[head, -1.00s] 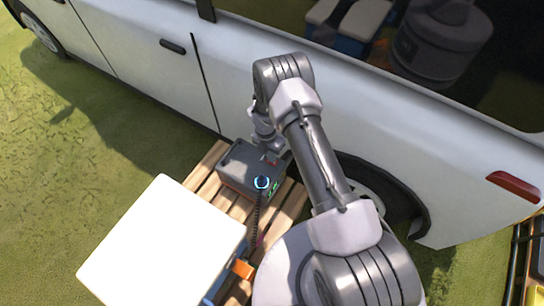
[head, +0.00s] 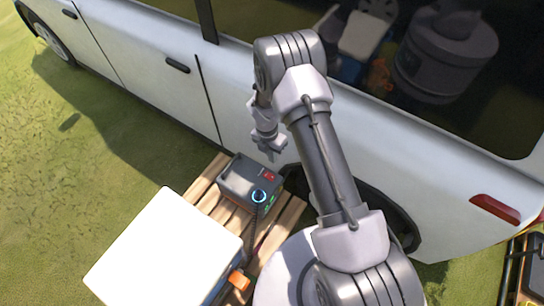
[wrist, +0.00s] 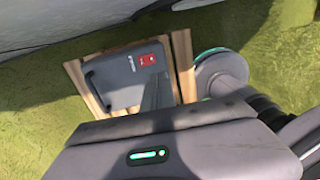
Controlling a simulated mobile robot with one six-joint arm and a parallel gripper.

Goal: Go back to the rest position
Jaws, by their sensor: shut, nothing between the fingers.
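My gripper (head: 270,150) hangs from the bent arm above the far edge of the grey box, between the box and the white van. It is shut and empty. The grey box (head: 240,183) has a red patch, a glowing blue ring and green lights, and it sits on a wooden pallet (head: 203,198). In the wrist view the grey box (wrist: 112,78) shows its handle and red switch panel, apart from and below my gripper.
The white van (head: 130,70) stands close along the far side, behind my arm. A white-topped box (head: 165,250) is on the near left of the pallet. Orange and black gear (head: 525,270) lies at the lower right. Grass on the left is open.

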